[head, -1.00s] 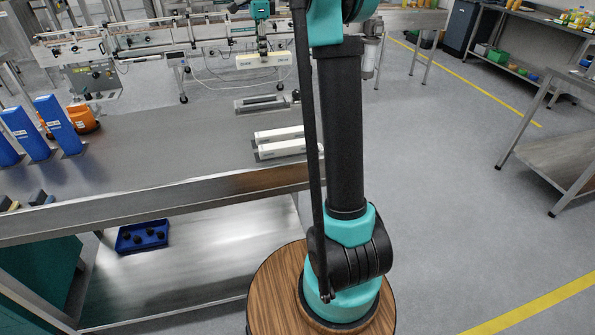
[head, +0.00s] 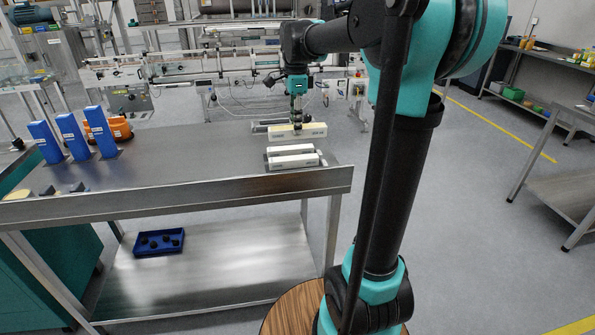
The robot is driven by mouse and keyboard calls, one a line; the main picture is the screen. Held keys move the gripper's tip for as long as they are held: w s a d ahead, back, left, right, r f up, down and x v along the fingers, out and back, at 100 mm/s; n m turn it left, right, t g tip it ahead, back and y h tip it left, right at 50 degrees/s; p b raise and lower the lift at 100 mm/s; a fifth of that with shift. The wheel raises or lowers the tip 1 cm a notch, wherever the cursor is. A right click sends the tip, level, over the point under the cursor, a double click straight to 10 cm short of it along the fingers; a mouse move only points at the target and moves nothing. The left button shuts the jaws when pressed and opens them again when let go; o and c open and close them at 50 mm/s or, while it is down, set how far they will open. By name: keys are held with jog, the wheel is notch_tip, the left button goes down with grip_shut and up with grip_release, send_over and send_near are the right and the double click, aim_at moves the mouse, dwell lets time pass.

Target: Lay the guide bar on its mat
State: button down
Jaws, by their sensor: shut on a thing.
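My gripper (head: 297,123) is shut on a long pale cream bar (head: 313,130), which I take to be the guide bar, gripping it near its middle. The bar lies crosswise over the right part of the steel table. A flat dark grey strip (head: 261,127) shows just behind and left of the bar, partly hidden by it; it may be the mat, but I cannot tell. I also cannot tell whether the bar touches anything below it.
Two white bars (head: 290,149) lie side by side just in front of the held bar. Blue upright holders (head: 73,134) and an orange object (head: 121,128) stand on the table's left. A blue tray (head: 158,250) sits on the lower shelf. The table's middle (head: 190,155) is clear.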

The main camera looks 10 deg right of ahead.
notch_tip(320, 180, down, 16)
jog(key=shift+r, duration=0.2)
jog(key=shift+f, duration=0.15)
jog(key=c, duration=1.2)
grip_release()
notch_tip(320, 180, up, 12)
jog(key=shift+r, duration=0.2)
